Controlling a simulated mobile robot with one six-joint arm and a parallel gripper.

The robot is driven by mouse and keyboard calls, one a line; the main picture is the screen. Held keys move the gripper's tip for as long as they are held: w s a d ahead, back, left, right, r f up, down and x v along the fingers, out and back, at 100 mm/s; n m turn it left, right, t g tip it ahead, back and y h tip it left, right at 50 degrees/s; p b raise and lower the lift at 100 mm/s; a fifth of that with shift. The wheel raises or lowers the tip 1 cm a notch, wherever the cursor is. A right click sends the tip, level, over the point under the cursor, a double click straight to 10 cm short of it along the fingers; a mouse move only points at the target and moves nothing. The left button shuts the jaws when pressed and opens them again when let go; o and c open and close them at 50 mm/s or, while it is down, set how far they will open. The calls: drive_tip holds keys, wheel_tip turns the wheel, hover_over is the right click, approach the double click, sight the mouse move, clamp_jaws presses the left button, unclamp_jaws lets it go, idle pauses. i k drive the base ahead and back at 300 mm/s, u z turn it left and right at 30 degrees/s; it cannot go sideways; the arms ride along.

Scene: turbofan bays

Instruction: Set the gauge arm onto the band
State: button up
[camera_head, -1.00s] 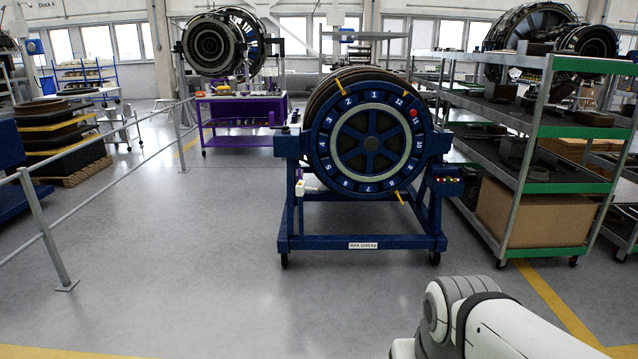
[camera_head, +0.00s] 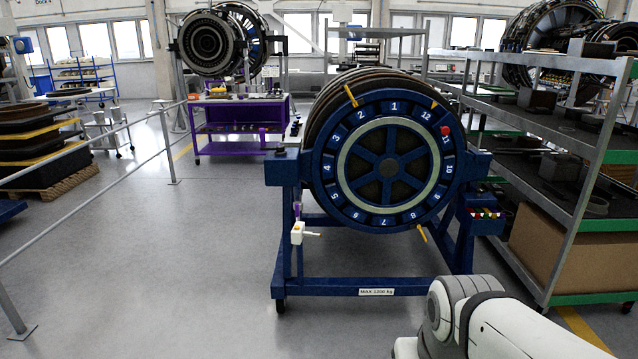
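A blue engine stand (camera_head: 320,284) holds a drum whose round blue face ring (camera_head: 338,187) carries white number plates, with 1 at the top. A pale band (camera_head: 348,168) runs round the face inside the numbers. Yellow markers sit at the upper left (camera_head: 351,96), upper right and lower right of the ring. A red knob (camera_head: 445,130) is at plate 11. A small white piece (camera_head: 297,233) hangs on the stand's left post; I cannot tell whether it is the gauge arm. My gripper is out of view; only part of my white arm shows at the lower right.
A grey and green shelf rack (camera_head: 590,165) stands close on the right. A railing (camera_head: 100,155) runs along the left. A purple cart (camera_head: 240,115) stands behind. The grey floor in front of the stand and to its left is open.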

sight(297, 237)
drive_tip(key=u, duration=0.15)
drive_tip(key=i, duration=1.6)
drive_tip(key=u, duration=0.3)
drive_tip(key=i, duration=1.3)
drive_tip(key=u, duration=0.2)
